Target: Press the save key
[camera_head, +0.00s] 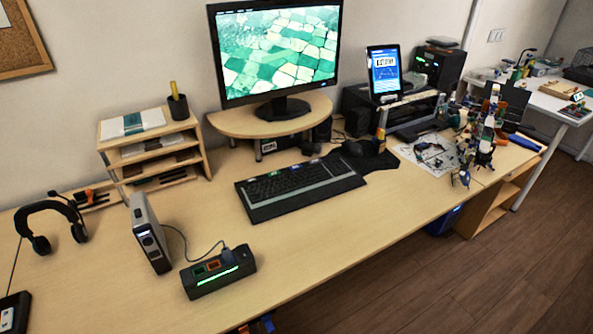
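No key can be read as a save key at this size. A black keyboard (300,187) lies on the desk in front of the monitor, with a few coloured patches along its far edge. A black box (218,272) with a lit green strip sits near the front edge of the desk. Its top shows a green patch and an orange patch (214,265), and a cable plug at its right. Neither of my grippers is in view.
A silver upright box (149,233) stands left of the black box, with a cable nearby. Headphones (47,222) lie at the left. A monitor (277,52), a tablet (384,72) and cluttered parts (440,150) stand further back. The desk (330,240) front of the keyboard is clear.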

